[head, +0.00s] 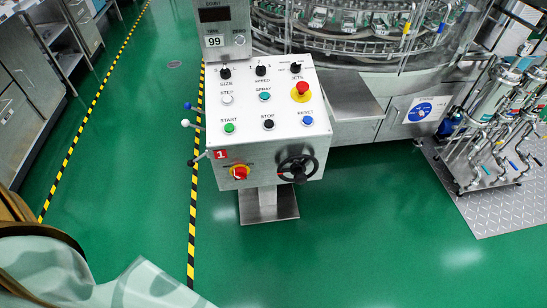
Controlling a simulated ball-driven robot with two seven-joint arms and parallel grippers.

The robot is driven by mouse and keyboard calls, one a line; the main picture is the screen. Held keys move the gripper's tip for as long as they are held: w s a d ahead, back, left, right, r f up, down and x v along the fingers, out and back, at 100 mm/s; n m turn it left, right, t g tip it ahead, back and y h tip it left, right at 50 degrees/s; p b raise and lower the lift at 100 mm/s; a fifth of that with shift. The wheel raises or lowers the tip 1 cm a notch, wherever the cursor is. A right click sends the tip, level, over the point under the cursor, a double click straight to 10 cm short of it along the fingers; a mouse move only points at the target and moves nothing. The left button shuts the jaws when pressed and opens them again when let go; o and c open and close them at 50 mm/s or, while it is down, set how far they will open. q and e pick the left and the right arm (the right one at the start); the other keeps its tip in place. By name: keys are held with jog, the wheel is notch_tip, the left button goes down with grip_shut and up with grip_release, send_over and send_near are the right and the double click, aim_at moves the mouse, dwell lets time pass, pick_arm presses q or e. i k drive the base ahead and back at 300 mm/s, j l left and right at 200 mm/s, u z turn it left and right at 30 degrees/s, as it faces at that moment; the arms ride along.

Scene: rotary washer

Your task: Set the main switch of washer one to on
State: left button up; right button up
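The control box (275,108) of the washer stands on a metal pedestal in the middle of the head view. A red label with a white "1" (220,154) is on its front face. Beside that label is the main switch (239,172), a red rotary knob on a yellow plate. The knob is small in the picture, and I cannot tell its on or off position. Neither of my grippers shows in the head view, and nothing is touching the switch.
A black handwheel (297,168) is right of the switch. Ball-ended levers (187,123) stick out from the box's left side. A red emergency button (301,91) is on top. Green floor is clear in front. Pale cloth-like material (130,285) fills the lower left corner.

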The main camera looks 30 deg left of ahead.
aim_at(239, 173)
jog(key=u, duration=1.2)
